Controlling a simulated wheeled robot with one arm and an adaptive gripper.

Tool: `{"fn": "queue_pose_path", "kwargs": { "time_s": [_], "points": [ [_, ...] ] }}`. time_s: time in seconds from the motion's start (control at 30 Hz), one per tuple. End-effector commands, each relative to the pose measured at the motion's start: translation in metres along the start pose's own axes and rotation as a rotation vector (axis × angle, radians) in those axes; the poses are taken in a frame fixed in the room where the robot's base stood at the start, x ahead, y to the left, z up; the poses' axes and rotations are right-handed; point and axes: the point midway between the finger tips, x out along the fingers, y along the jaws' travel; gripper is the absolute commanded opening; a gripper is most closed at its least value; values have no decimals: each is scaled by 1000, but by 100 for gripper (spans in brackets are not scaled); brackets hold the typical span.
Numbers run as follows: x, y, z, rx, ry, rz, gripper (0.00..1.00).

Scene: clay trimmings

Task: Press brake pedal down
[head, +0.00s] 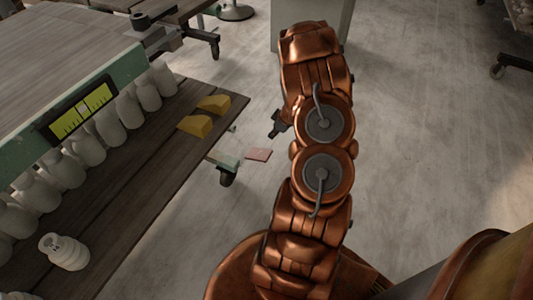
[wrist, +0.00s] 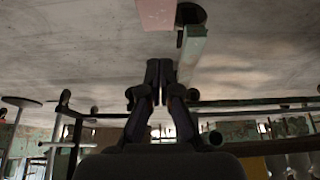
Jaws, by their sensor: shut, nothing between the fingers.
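A flat pinkish-red plate (head: 258,154), which looks like the brake pedal, sits low by the floor at the end of the cart's pale green leg (head: 222,160). A dark caster (head: 228,175) is under that leg. My gripper (head: 279,124) is above and to the right of the plate in the head view, apart from it, partly hidden by my arm. In the wrist view, my gripper (wrist: 159,66) is shut and empty. The plate (wrist: 155,14) is at the top edge, partly cut off, beside the dark caster (wrist: 190,14) and green leg (wrist: 191,50).
The wooden cart shelf (head: 125,205) fills the left with white bottles (head: 62,250) and yellow wedges (head: 195,125). A green rail (head: 130,68) with a yellow gauge runs above. A pale cabinet (head: 345,25) stands behind my arm.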

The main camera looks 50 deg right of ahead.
Motion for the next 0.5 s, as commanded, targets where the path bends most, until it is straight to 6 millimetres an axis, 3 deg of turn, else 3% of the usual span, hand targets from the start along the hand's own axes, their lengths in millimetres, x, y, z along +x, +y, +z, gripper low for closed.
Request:
{"fn": "queue_pose_path", "kwargs": {
  "time_s": [0.27, 0.5],
  "points": [
    [3, 0, 0, -1, -1, 2, 0],
    [35, -1, 2, 2, -1, 0, 0]
  ]
}}
